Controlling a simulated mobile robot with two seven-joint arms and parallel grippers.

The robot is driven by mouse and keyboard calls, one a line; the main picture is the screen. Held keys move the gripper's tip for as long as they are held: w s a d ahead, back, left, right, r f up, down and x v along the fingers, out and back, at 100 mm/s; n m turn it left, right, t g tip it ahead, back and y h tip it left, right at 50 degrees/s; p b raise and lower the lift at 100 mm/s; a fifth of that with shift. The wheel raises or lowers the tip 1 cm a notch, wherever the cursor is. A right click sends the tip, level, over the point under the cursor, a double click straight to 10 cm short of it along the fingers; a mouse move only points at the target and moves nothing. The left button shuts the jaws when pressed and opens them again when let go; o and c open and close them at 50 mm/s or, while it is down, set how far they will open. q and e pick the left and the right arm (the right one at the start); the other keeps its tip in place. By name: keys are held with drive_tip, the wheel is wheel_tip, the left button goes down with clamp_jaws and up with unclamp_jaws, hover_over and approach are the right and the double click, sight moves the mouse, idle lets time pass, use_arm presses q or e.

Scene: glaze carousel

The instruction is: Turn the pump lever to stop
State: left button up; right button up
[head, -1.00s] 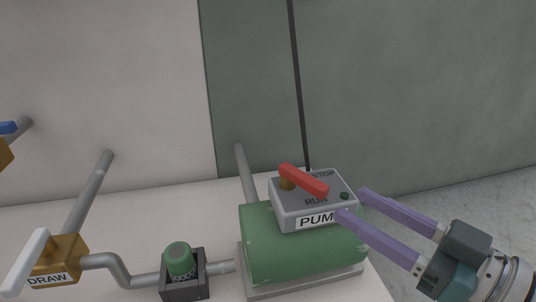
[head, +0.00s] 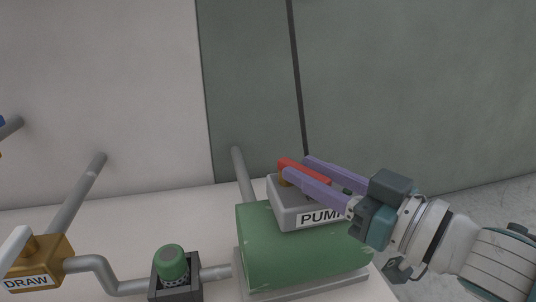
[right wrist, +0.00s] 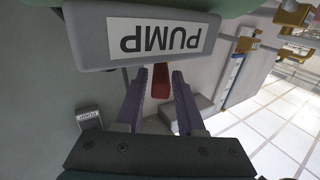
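The red pump lever (head: 306,173) sits on top of the grey box labelled PUMP (head: 287,216), on the green pump body (head: 290,248). My right gripper (head: 298,166) reaches in from the right, with one purple finger on each side of the lever. In the right wrist view the lever (right wrist: 161,82) shows between the two fingers, with gaps beside it, so the gripper is open around it. The box's PUMP label (right wrist: 160,40) appears upside down there. The STOP and RUN markings are hidden behind my gripper in the head view. My left gripper is not in view.
A brass DRAW valve (head: 40,262) with a white handle stands at the lower left. A green cap (head: 172,264) in a dark block stands left of the pump. Grey pipes (head: 84,190) run to the wall behind. Free room lies between the pump and that wall.

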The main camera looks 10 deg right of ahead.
clamp_jaws()
idle(1.1)
